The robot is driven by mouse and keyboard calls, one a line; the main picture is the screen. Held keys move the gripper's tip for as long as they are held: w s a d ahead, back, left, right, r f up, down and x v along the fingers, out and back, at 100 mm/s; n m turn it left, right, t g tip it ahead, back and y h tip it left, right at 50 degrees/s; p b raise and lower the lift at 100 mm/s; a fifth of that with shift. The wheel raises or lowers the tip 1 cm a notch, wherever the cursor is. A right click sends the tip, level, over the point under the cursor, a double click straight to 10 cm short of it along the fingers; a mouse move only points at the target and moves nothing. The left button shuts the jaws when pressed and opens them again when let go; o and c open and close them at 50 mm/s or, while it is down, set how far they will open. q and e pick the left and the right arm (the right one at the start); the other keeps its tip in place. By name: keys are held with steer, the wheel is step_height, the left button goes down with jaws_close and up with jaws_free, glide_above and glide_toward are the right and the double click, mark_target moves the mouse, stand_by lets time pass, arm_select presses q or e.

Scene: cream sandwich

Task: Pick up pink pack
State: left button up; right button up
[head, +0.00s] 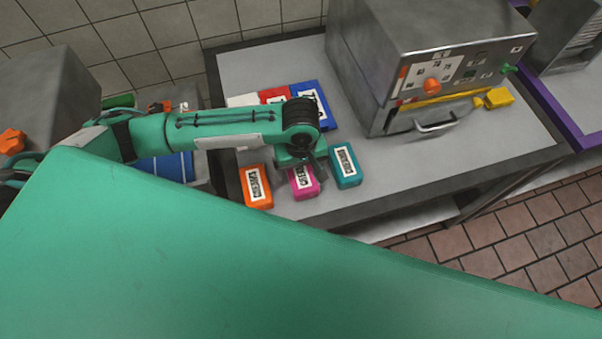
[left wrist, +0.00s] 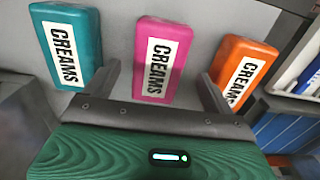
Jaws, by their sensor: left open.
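The pink pack (head: 303,182) lies on the grey counter between an orange pack and a teal pack. It has a white label reading CREAMS, clear in the left wrist view (left wrist: 162,60). My left gripper (head: 303,163) is above the pink pack's far end and hides part of it in the head view. In the left wrist view its two fingers (left wrist: 160,92) are spread apart, one to each side of the pink pack, with nothing between them held. My right gripper is not in view.
The orange pack (head: 256,186) and teal pack (head: 345,166) lie close on either side. Blue (head: 318,102) and red (head: 272,95) items lie behind my arm. A metal machine (head: 425,65) stands at the counter's back right. The counter (head: 430,160) is clear in front of it.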

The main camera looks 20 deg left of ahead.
mark_target(301, 172)
arm_select(q)
steer(key=shift+w+a+f+p, duration=0.1)
steer(key=shift+f+p, duration=0.1)
steer(key=shift+f, duration=0.6)
steer(key=shift+w+d+f+p, duration=0.1)
steer(key=shift+f+p, duration=0.15)
steer(key=shift+f, duration=0.5)
steer(key=shift+w+a+f+p, duration=0.1)
steer(key=shift+f+p, duration=0.1)
steer(key=shift+f, duration=0.6)
steer(key=c, duration=1.1)
steer(key=shift+r, duration=0.1)
